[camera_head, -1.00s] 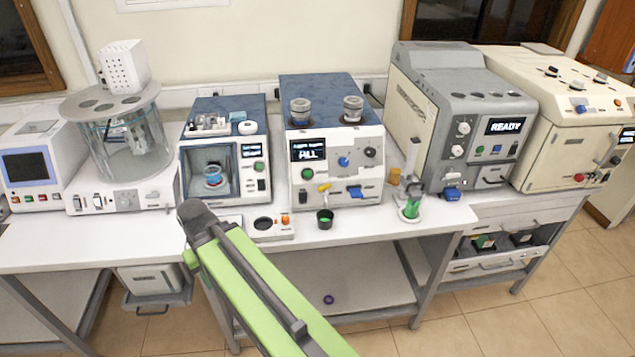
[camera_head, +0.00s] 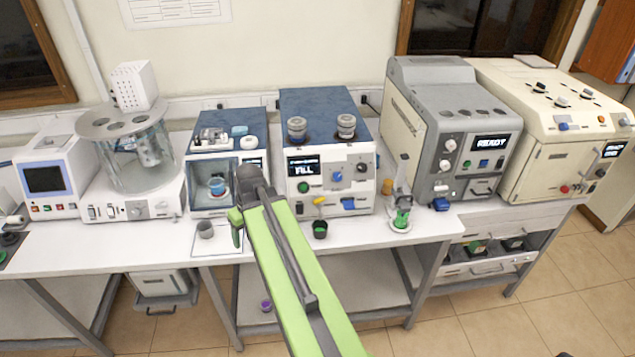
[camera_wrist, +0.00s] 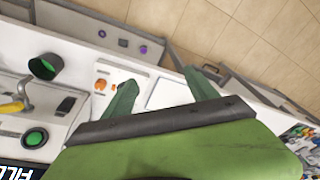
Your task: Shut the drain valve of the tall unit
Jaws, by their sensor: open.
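The tall unit with the blue top (camera_head: 317,104) stands mid-bench, its display reading what looks like "FILL". Its yellow drain valve handle (camera_head: 319,201) sits low on the front, above a black cup (camera_head: 320,229) with green inside. In the wrist view the yellow handle (camera_wrist: 13,106) is at the left edge, beside the black cup (camera_wrist: 45,67) and a green button (camera_wrist: 35,137). My gripper (camera_head: 238,222) is left of the handle, apart from it, over the bench's front. In the wrist view my gripper (camera_wrist: 160,82) has its two green fingers spread and empty.
A green-filled cylinder (camera_head: 402,218) stands right of the black cup. The bench front edge and tiled floor (camera_wrist: 225,35) lie beyond.

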